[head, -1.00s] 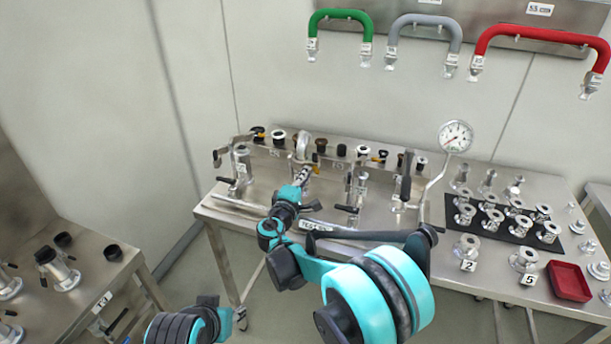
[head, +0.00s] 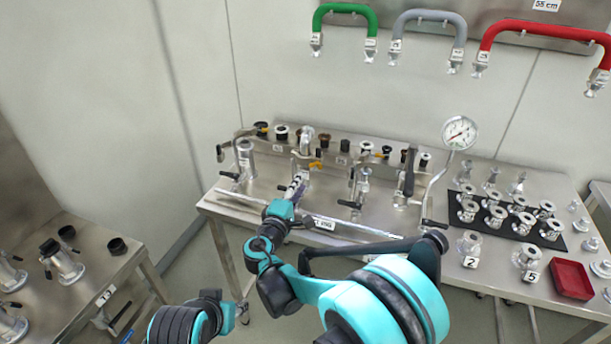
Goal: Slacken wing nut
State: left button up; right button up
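My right gripper (head: 298,181) is over the steel table's left half, small and seen from behind. It is at the second fitting (head: 305,142) of a row of pipe fittings. I cannot tell whether it touches the fitting or whether its fingers are open or shut. The wing nut itself cannot be made out; the gripper and the small scale hide it. Other upright fittings with black handles stand to the left (head: 245,160) and right (head: 361,187).
A pressure gauge (head: 460,132) stands on a thin pipe. To its right are a black mat (head: 484,226) with several flanged fittings and a red tray (head: 571,280). Green, grey and red hoses (head: 345,10) hang on the wall. A side table (head: 95,262) is at left.

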jog(key=v, duration=0.4)
jog(key=shift+s, duration=0.15)
jog(key=s+d+f+m+g, duration=0.1)
jog(key=s+d+m+g, duration=0.35)
jog(key=d, duration=0.55)
jog(key=s+d+f+m+g, duration=0.1)
jog(key=s+d+m+g, duration=0.3)
jog(key=d, duration=0.7)
jog(key=s+d+f+m+y, duration=0.1)
jog(key=s+f+m+y, duration=0.1)
jog(key=s, duration=0.7)
jog(key=s+d+f+m+g+y, duration=0.1)
jog(key=s+f+m+y, duration=0.2)
jog(key=s, duration=0.7)
jog(key=shift+m+y, duration=0.3)
jog(key=shift+m, duration=0.35)
